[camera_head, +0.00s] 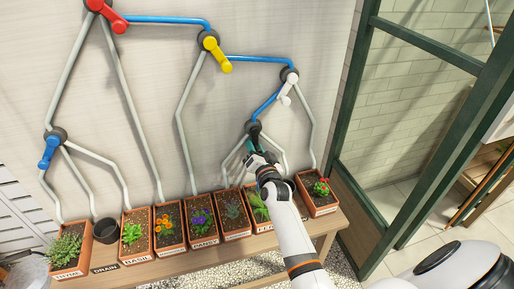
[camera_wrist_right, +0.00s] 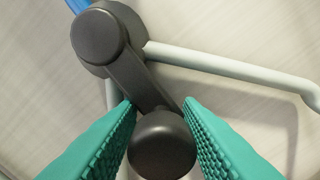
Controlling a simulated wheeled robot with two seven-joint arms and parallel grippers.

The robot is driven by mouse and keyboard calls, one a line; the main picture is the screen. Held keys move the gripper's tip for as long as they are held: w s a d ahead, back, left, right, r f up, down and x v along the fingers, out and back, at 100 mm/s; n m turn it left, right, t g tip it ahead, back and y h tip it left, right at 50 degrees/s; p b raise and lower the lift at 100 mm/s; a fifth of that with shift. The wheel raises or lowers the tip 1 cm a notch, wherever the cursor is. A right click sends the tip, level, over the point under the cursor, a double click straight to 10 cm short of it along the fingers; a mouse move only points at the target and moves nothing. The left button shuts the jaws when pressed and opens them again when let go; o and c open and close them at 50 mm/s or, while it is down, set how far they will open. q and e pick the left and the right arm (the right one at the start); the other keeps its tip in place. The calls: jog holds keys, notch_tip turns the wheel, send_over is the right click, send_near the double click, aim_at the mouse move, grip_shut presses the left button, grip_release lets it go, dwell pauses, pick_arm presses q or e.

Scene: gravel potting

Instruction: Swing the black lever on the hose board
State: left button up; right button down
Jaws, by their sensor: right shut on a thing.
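The black lever (camera_wrist_right: 160,143) is on the hose board (camera_head: 150,85), on a round dark hub (camera_wrist_right: 100,36). In the right wrist view the lever's arm slants down and right from the hub to a round knob. The lever also shows small in the head view (camera_head: 255,132). My right gripper (camera_head: 255,149) reaches up to it. In the right wrist view its green ridged fingers stand on both sides of the knob and are shut on it. My left gripper is in neither view.
Red (camera_head: 113,20), yellow (camera_head: 218,57), white (camera_head: 287,92) and blue (camera_head: 48,152) levers are on the same board, joined by grey and blue pipes. Several planted pots stand on a wooden bench (camera_head: 190,262) below. A green-framed glass door (camera_head: 350,130) is at the right.

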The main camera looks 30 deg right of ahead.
jog(key=shift+d+r, duration=0.3)
jog(key=shift+r, duration=0.1)
jog(key=c, duration=1.3)
grip_release()
jog(key=shift+o, duration=0.3)
jog(key=shift+d+f, duration=0.15)
jog(key=shift+s+a+f, duration=0.1)
jog(key=shift+a+f, duration=0.1)
jog(key=shift+a, duration=0.05)
jog(key=v, duration=1.2)
jog(key=shift+a, duration=0.15)
